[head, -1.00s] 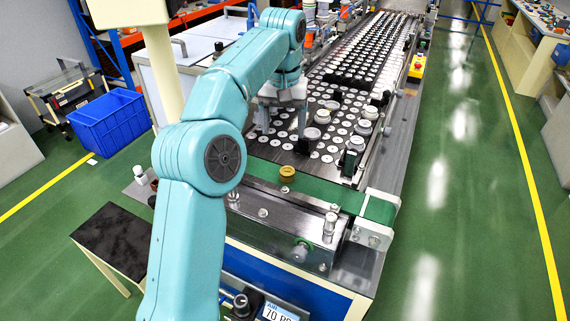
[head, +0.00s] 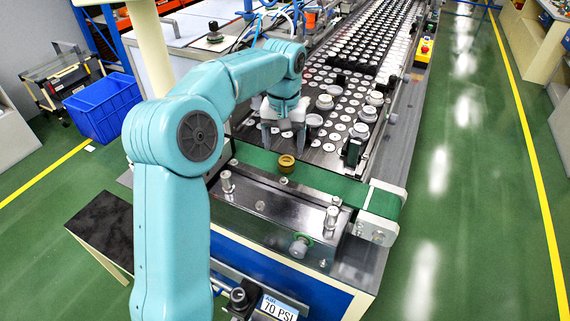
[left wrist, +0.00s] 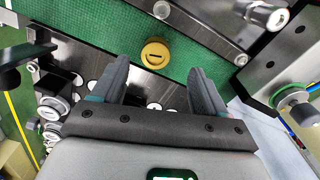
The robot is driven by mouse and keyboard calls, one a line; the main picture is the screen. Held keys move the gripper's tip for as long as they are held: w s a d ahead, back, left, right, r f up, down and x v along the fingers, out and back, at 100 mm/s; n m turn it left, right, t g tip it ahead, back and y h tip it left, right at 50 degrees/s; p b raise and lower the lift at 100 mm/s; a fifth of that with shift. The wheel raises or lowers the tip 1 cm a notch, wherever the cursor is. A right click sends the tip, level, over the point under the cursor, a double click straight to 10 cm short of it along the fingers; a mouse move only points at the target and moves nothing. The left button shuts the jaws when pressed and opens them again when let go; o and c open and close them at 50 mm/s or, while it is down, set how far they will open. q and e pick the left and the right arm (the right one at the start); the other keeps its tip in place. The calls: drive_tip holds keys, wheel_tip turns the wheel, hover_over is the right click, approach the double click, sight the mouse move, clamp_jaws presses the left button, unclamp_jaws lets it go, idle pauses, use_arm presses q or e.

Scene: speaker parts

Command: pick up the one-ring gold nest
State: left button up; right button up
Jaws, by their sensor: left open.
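The gold nest (head: 287,163) sits upright on the green conveyor belt (head: 325,180) near the front of the line. In the left wrist view the gold nest (left wrist: 155,54) shows a round top with a dark slot, ahead of the fingertips. My left gripper (head: 284,146) is open and empty, with its fingers pointing down just behind and beside the nest, apart from it. In the left wrist view the two fingers of the left gripper (left wrist: 157,78) are spread, and the nest lies beyond the gap between them. My right gripper is not in view. The ring count on the nest is too small to tell.
Rows of white discs (head: 345,90) cover the dark plate behind the belt, with taller white parts (head: 367,113) and a black block (head: 352,150) at its right. Metal posts (head: 331,218) stand at the front. The belt beside the nest is clear.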

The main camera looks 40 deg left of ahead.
sight(287, 160)
use_arm(q)
drive_tip(key=f, duration=0.4)
drive_tip(key=shift+w+d+f+p, duration=0.25)
drive_tip(key=shift+w+f+p, duration=0.05)
drive_tip(key=shift+p, duration=0.05)
drive_tip(key=shift+s+a+f, duration=0.1)
drive_tip(key=shift+a+f, duration=0.05)
drive_tip(key=shift+f, duration=0.15)
drive_tip(key=shift+w+f, duration=0.25)
drive_tip(key=shift+w, duration=0.1)
drive_tip(key=shift+c, duration=0.3)
drive_tip(key=c, duration=0.5)
drive_tip(key=shift+s+r, duration=0.1)
drive_tip(key=shift+s, duration=0.15)
drive_tip(key=c, duration=0.6)
drive_tip(key=shift+w, duration=0.15)
drive_tip(key=shift+c, duration=0.2)
